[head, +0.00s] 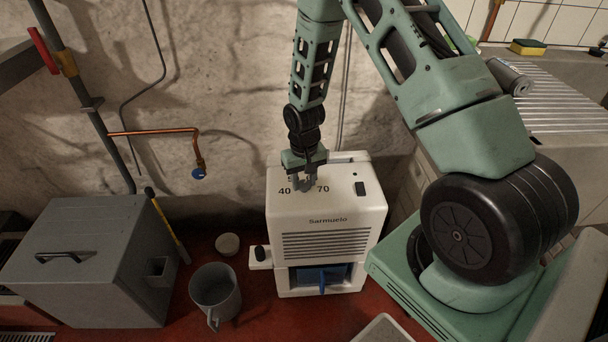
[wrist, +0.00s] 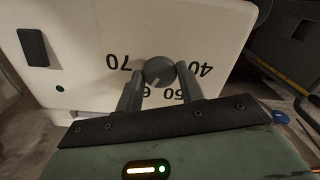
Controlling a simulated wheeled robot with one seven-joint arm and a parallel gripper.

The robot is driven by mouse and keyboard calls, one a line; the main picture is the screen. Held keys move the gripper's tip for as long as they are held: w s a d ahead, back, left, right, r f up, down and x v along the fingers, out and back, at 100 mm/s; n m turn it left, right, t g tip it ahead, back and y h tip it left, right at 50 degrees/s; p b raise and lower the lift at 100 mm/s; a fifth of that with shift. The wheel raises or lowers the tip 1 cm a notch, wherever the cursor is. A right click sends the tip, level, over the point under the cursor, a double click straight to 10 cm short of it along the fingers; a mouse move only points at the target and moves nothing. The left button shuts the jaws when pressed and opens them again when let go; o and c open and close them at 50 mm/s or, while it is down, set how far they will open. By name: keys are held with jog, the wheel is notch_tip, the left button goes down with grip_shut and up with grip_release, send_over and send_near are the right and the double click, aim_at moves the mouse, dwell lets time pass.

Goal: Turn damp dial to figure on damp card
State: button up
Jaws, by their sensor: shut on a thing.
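The damp dial (wrist: 159,70) is a round grey knob on top of the white Sarmuelo unit (head: 328,222). In the wrist view a pale mark on the knob points down and slightly left, towards the partly covered 60. The 70 (wrist: 125,62) is left of the dial and the 40 (wrist: 197,70) right of it; the 50 is partly hidden by a finger. My gripper (head: 304,181) reaches down from above and is shut on the dial, one finger on each side. I see no damp card in either view.
A grey box (head: 95,255) with a black handle stands left on the red floor. A grey mug (head: 215,292) and a small pale bowl (head: 228,244) stand between it and the unit. A copper pipe (head: 155,132) runs along the wall. A black switch (head: 360,188) is on the unit's top.

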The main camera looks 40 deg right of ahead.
aim_at(304, 184)
jog(key=n+p, duration=0.2)
jog(key=n, duration=0.3)
jog(key=shift+r+n+p, duration=0.15)
jog(key=shift+n+p, duration=0.15)
jog(key=shift+p, duration=0.05)
jog(key=n+p, duration=0.2)
jog(key=n, duration=0.3)
jog(key=shift+n, duration=0.3)
jog(key=o, duration=1)
notch_tip(304, 184, up, 17)
jog(key=p, duration=0.2)
jog(key=shift+r+p, duration=0.1)
jog(key=shift+p, duration=0.25)
